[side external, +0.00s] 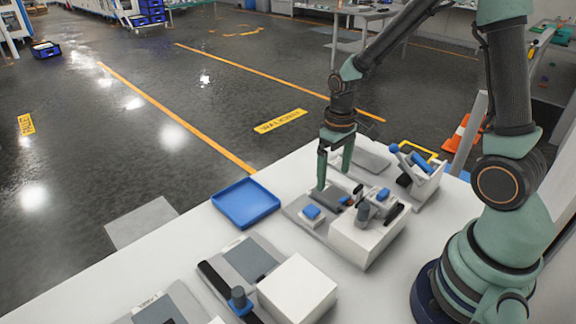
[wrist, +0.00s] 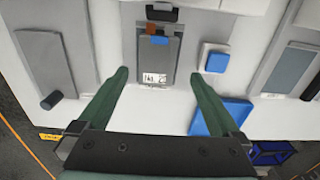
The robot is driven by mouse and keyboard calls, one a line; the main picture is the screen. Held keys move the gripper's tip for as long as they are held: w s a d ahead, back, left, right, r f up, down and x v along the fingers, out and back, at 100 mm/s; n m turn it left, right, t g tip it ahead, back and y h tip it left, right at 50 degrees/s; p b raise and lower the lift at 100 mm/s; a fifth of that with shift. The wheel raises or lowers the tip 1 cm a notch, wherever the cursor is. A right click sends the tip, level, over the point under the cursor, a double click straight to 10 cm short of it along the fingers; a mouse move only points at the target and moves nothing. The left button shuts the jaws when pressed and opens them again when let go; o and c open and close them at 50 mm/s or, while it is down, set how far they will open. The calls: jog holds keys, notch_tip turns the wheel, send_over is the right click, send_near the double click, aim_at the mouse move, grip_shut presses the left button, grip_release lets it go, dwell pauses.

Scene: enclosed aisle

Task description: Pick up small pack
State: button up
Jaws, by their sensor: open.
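A dark grey pack (wrist: 158,70) with a white printed label, a blue tab and an orange-brown end lies on a light grey plate in the wrist view. In the side view the pack (side external: 335,195) is partly hidden by my finger. My gripper (side external: 335,180) points down over it, fingers apart and empty. In the wrist view my gripper (wrist: 159,76) has one green finger on each side of the pack, with gaps on both sides. I cannot tell how far the tips are above the plate.
A blue button on a white pad (side external: 311,214) sits close beside the pack. A white box fixture (side external: 365,243) stands behind it, toward my base. A blue tray (side external: 246,203) lies to the left. A white holder with blue-handled items (side external: 420,180) stands to the right.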

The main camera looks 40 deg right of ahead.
aim_at(332, 193)
jog(key=shift+d+f, duration=0.2)
jog(key=shift+f, duration=2.65)
grip_shut()
jog(key=shift+r, duration=0.1)
